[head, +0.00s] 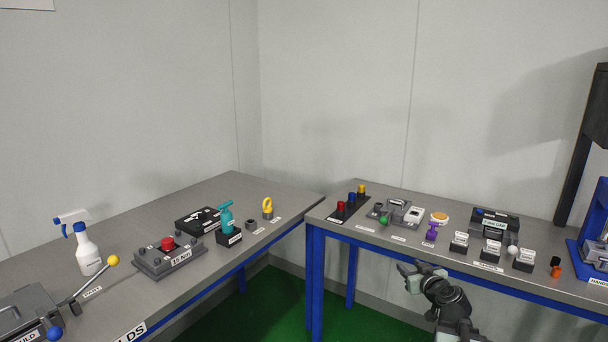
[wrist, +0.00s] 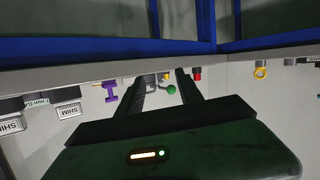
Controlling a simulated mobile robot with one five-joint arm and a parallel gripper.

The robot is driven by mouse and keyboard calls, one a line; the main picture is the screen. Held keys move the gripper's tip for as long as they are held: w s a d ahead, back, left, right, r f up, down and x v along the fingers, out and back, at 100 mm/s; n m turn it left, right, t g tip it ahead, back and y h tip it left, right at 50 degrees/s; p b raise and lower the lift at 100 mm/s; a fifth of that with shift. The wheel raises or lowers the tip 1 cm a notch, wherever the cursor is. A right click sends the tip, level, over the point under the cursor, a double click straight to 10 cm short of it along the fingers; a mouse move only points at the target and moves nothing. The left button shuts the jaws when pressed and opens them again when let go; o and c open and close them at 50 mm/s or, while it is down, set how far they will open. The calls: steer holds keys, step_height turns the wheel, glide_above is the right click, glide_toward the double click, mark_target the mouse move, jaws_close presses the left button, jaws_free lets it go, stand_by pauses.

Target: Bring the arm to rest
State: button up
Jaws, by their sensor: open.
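My gripper (head: 421,272) is in the lower right of the head view, in front of the right bench's (head: 570,289) front edge and apart from the things on it. Its jaws are open with nothing seen between them. In the wrist view the picture is upside down, and my gripper's two dark fingers (wrist: 165,78) point towards the bench edge. A purple item (wrist: 110,91) and a green knob (wrist: 171,89) show beyond them. My forearm runs out of the bottom of the head view.
The right bench holds red, blue and yellow knobs (head: 351,199), several labelled blocks (head: 491,250) and a blue press (head: 596,235). The left bench (head: 130,240) holds a spray bottle (head: 88,250) and a red-button box (head: 168,256). Green floor (head: 250,312) lies open between the benches.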

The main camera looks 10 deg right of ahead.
steer(key=w+a+f+n+g+y, duration=0.1)
steer(key=a+f+n+y, duration=0.1)
steer(key=a, duration=0.6)
steer(key=w+a+f+n+g+y, duration=0.1)
steer(key=w+a+f, duration=0.1)
steer(key=a, duration=0.5)
steer(key=s+a+f+n+g+y, duration=0.1)
steer(key=s+a+f+g, duration=0.25)
steer(key=a, duration=0.65)
steer(key=s+a+f+n+g+y, duration=0.1)
steer(key=s+a+f+g, duration=0.3)
steer(key=a, duration=0.5)
steer(key=s+d+f+m+g+h, duration=0.2)
steer(key=s+d+f+m+g, duration=0.1)
steer(key=s, duration=0.3)
steer(key=s+d+f+m+g+h, duration=0.2)
steer(key=s, duration=0.3)
step_height(320, 180, up, 16)
steer(key=p, duration=1.6)
steer(key=shift+w, duration=0.1)
